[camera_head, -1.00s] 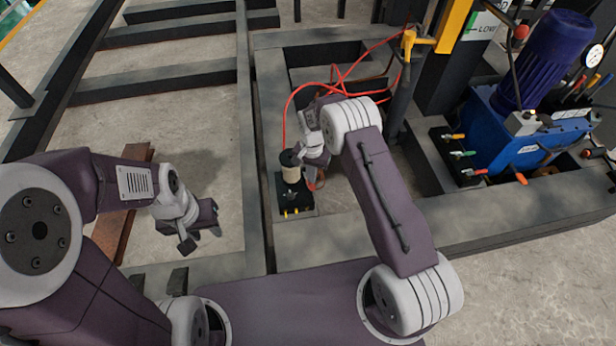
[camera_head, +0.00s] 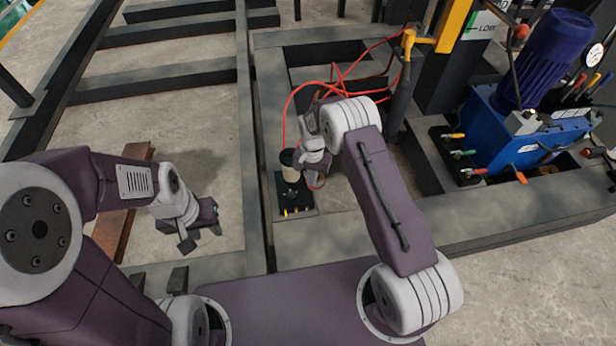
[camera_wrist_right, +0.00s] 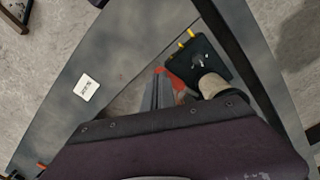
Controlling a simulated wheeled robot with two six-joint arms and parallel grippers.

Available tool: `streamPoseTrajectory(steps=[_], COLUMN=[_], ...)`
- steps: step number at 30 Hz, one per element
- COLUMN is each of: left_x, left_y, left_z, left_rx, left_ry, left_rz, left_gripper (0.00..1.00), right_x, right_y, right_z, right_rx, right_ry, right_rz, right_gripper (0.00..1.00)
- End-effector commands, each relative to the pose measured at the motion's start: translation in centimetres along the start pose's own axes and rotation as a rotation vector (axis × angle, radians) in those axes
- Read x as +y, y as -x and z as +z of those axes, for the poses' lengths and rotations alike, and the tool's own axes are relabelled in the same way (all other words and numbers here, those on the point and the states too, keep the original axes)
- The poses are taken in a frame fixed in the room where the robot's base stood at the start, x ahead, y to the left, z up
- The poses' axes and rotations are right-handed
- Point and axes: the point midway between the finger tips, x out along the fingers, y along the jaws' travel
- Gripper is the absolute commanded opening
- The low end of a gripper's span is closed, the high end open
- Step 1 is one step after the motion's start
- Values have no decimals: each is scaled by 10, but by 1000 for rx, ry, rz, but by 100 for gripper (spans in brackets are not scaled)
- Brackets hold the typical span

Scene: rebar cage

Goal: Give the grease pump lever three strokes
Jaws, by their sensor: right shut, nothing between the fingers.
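The grease pump (camera_head: 290,172) has a cream cylinder with a dark top on a black base with yellow fittings. It stands in the frame left of my right wrist and also shows in the right wrist view (camera_wrist_right: 211,85). A red part (camera_wrist_right: 174,82), perhaps the lever, shows beside it there, partly hidden behind my fingers. My right gripper (camera_wrist_right: 158,90) is shut and empty, close to the pump; I cannot tell whether it touches the red part. In the head view my wrist mostly hides that gripper. My left gripper (camera_head: 203,238) is open and empty over the floor at left.
Red hoses (camera_head: 340,75) loop behind the pump. A blue hydraulic unit (camera_head: 530,120) with coloured valve handles stands at the right. Dark steel beams (camera_head: 262,225) frame the pump's recess. A rusty beam (camera_head: 125,205) lies at the left.

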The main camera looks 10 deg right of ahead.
Motion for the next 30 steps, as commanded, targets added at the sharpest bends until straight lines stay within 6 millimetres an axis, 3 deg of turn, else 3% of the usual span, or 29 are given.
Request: streamPoseTrajectory(steps=[30], left_x=[0], left_y=[1], left_z=[0], left_rx=[0], left_ry=[0], left_rz=[0], left_gripper=[36], right_x=[8], right_y=[-21], right_z=[15], right_rx=[0], right_ry=[0], right_rz=[0], right_gripper=[0])
